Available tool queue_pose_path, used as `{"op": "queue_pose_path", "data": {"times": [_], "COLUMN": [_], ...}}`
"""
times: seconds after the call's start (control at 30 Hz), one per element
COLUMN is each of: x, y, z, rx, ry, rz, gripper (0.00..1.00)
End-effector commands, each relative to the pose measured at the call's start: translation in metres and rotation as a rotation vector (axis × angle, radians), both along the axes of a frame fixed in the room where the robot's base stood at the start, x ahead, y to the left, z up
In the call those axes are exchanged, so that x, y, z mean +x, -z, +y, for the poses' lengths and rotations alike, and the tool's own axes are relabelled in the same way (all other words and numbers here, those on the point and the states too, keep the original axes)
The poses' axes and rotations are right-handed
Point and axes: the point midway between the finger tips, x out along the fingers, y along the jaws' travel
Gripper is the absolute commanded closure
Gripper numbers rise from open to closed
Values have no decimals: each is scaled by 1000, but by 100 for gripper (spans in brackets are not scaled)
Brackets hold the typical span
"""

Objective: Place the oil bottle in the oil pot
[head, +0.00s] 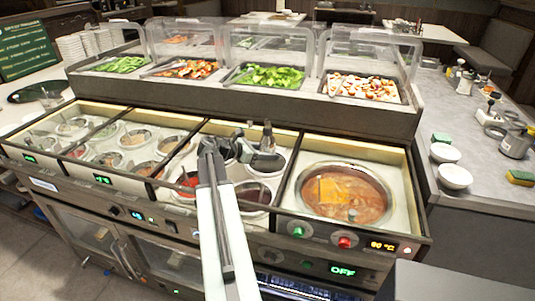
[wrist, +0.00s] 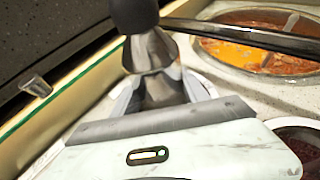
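A metallic bottle with a dark top, which looks like the oil bottle (head: 267,138), stands upright just right of my gripper (head: 240,152) in the head view. In the wrist view the bottle (wrist: 155,72) is straight ahead of the gripper's front edge, its lower part hidden. Pale surfaces flank it; I cannot tell fingers from pot wall, or whether the gripper grips it. A white pot (head: 281,172) sits below and around that spot, largely covered by dark parts; it may be the oil pot.
A soup pot (head: 385,195) with orange-red liquid lies to the right. A dark red sauce pot (head: 253,196) is in front, and a red one (head: 186,187) to the left. Glass-guarded food trays (head: 266,77) stand behind.

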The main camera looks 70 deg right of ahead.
Motion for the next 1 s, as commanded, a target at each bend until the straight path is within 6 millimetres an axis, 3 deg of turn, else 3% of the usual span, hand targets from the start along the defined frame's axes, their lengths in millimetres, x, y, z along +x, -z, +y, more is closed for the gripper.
{"op": "queue_pose_path", "data": {"times": [0.03, 0.1, 0.37, 0.53, 0.8, 1.0], "x": [0, 0, -1, -1, 44, 66], "y": [-1, -1, -1, -21, -45, -57], "z": [0, 0, 0, 0, 49, 75], "rx": [0, 0, 0, 0, 0, 0], "ry": [0, 0, 1, 1, -2, -1], "rz": [0, 0, 0, 0, 0, 0], "gripper": [37, 26, 26, 26, 26, 26]}}
